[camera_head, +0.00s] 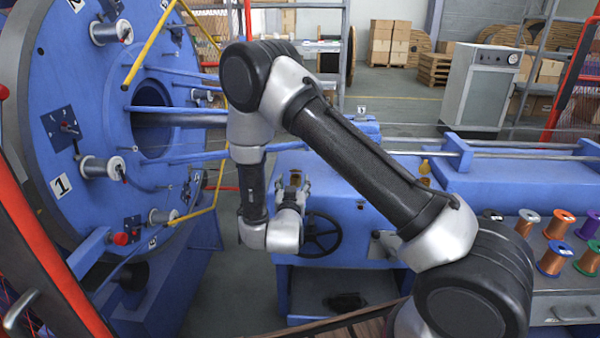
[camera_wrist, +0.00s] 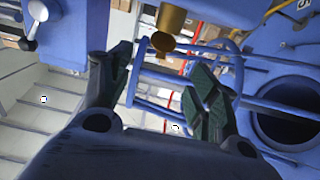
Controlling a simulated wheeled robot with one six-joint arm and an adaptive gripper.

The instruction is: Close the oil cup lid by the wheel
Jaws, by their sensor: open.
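A small brass oil cup (camera_head: 296,178) shows on the blue machine housing, just above the dark handwheel (camera_head: 320,236) and partly behind my gripper. In the wrist view the brass cup (camera_wrist: 173,18) is at the top centre, and a round brass piece (camera_wrist: 162,42) that looks like its lid juts from its end, apparently open. My gripper (camera_head: 292,190) is beside the cup in the head view. In the wrist view my gripper (camera_wrist: 158,78) has its two dark green pads spread apart with nothing between them. The cup lies beyond the fingertips, and I see no contact.
The large blue numbered disc (camera_head: 85,120) with wire spools stands left. Another yellowish fitting (camera_head: 425,167) sits further right on the housing. A black-knobbed lever (camera_wrist: 38,10) is at the wrist view's upper left. Coloured spools (camera_head: 551,258) stand on a bench at right.

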